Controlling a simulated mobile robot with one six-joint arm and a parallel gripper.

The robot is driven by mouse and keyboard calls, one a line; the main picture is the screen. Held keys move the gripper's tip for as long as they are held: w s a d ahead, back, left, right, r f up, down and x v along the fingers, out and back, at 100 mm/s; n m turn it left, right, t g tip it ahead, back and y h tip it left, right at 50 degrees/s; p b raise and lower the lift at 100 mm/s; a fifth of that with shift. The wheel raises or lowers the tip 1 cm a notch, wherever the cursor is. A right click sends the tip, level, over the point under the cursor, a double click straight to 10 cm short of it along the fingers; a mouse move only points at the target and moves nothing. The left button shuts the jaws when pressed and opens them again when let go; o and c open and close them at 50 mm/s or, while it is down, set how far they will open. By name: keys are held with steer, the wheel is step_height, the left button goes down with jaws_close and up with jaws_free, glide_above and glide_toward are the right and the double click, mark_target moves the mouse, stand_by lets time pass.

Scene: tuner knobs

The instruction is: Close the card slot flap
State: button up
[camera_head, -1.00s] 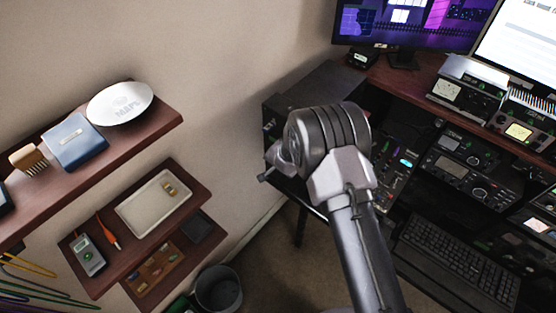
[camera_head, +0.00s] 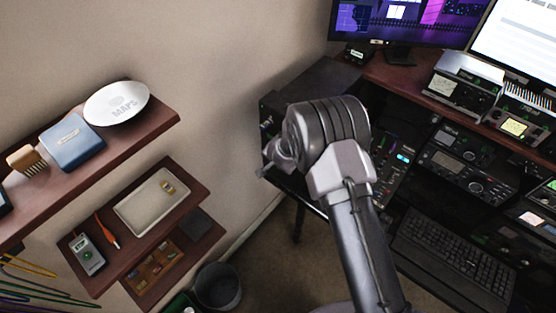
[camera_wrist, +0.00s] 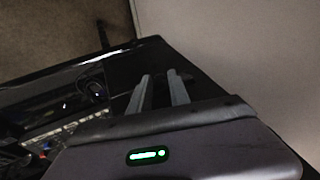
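I cannot make out the card slot flap in either view. In the head view, a dark equipment case (camera_head: 318,84) stands at the desk's left end, partly behind my wrist. My gripper's fingers are largely hidden there by the wrist. In the wrist view, the two grey fingers of my gripper (camera_wrist: 159,75) are a little apart, with nothing seen between them. They point over a dark, glossy surface (camera_wrist: 75,78). I cannot tell whether they touch it.
A wooden desk (camera_head: 392,78) carries monitors and radio units to the right, with a keyboard (camera_head: 455,258) below. Wooden shelves (camera_head: 150,125) hold a plate, a blue box and a tray at left. A bin (camera_head: 218,287) stands on the floor. The wall is close to my gripper.

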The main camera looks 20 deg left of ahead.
steer(key=p+v, duration=0.2)
steer(key=v, duration=1.4)
steer(key=shift+s+r, duration=0.3)
steer(key=shift+d, duration=0.1)
